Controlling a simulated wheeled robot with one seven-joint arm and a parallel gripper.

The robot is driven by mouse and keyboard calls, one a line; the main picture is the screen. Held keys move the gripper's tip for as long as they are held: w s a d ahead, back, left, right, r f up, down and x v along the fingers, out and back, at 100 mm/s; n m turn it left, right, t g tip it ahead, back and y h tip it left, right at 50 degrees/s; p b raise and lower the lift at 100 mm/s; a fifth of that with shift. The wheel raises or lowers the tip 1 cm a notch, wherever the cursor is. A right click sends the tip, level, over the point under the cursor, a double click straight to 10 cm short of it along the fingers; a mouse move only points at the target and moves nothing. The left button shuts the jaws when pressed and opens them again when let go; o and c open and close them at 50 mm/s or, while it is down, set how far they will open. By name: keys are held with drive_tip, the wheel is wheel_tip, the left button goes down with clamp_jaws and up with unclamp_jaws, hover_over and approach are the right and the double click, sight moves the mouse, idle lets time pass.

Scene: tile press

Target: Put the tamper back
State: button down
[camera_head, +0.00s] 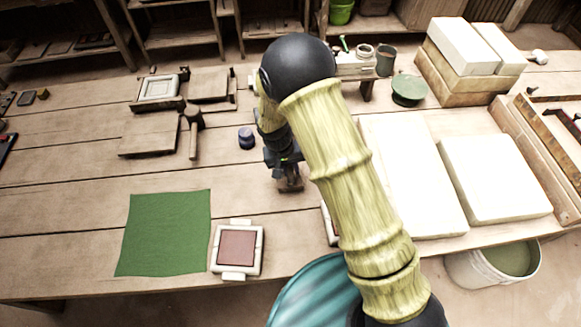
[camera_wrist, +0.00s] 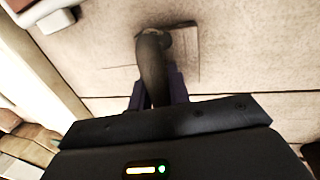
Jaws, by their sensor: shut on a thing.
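My gripper (camera_head: 283,162) is over the middle of the table and shut on the tamper. In the wrist view the tamper's dark, rounded handle (camera_wrist: 152,68) stands between the two fingers of my gripper (camera_wrist: 158,88). A small brown block (camera_head: 291,186) shows just below my gripper in the head view and seems to be the tamper's foot. A thin square outline lies around the handle's far end in the wrist view. I cannot tell whether the tamper touches the table, and my gripper hides part of it.
A white mould with reddish clay (camera_head: 238,249) sits beside a green cloth (camera_head: 165,232) at front left. A mallet (camera_head: 194,128), boards and a small dark blue jar (camera_head: 246,138) stand further back. Large white slabs (camera_head: 493,178) fill the right. Bare table lies left of my gripper.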

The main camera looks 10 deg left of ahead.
drive_tip(key=shift+f, duration=0.15)
drive_tip(key=c, duration=1.3)
unclamp_jaws()
drive_tip(key=v, duration=1.2)
drive_tip(key=shift+b, duration=0.35)
